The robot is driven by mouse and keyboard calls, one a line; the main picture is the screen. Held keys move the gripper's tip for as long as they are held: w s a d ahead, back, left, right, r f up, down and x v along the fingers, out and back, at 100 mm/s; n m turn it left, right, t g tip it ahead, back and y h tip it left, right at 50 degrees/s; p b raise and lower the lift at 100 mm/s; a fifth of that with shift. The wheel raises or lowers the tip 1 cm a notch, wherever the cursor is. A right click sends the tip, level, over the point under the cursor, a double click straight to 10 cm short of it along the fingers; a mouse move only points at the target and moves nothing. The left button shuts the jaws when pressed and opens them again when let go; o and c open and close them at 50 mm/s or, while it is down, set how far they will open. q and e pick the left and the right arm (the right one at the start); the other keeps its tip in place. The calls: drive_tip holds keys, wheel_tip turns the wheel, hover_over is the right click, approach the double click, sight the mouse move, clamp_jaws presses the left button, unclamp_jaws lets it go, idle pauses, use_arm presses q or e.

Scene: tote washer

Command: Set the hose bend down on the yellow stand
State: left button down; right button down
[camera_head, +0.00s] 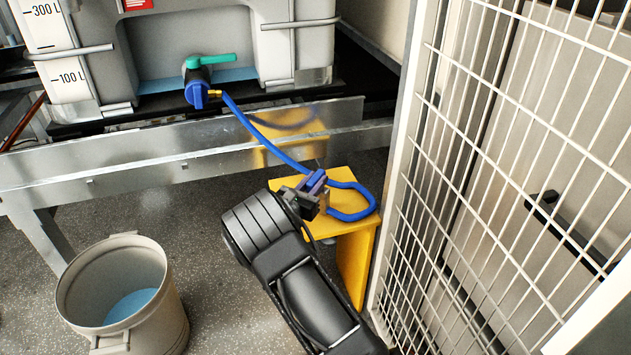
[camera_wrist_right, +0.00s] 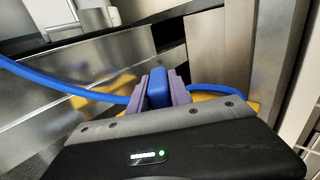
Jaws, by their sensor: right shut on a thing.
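A blue hose (camera_head: 263,140) runs from the valve on the tank down to a loop, the hose bend (camera_head: 352,216), at the yellow stand (camera_head: 345,176). My right gripper (camera_head: 313,183) is shut on the blue hose at the bend, over the left part of the stand. In the right wrist view the blue hose (camera_wrist_right: 157,92) sits between the two purple fingers. The bend appears over the stand top, but I cannot tell whether it touches it. The stand (camera_wrist_right: 205,97) is mostly hidden behind the gripper in that view. My left gripper is not in view.
The tank's valve (camera_head: 200,85) has a green handle. A metal rail (camera_head: 180,145) runs between the tank and the stand. A white mesh guard (camera_head: 500,150) stands close on the right. A grey bucket (camera_head: 82,290) with blue liquid stands on the floor at left.

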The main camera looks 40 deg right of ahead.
drive_tip(key=shift+f, duration=0.1)
idle(0.3)
drive_tip(key=c, duration=1.1)
unclamp_jaws()
drive_tip(key=o, duration=1.1)
drive_tip(key=shift+p+v, duration=0.5)
drive_tip(key=shift+v, duration=0.95)
drive_tip(key=shift+p+v, duration=0.9)
drive_tip(key=shift+v, duration=2.15)
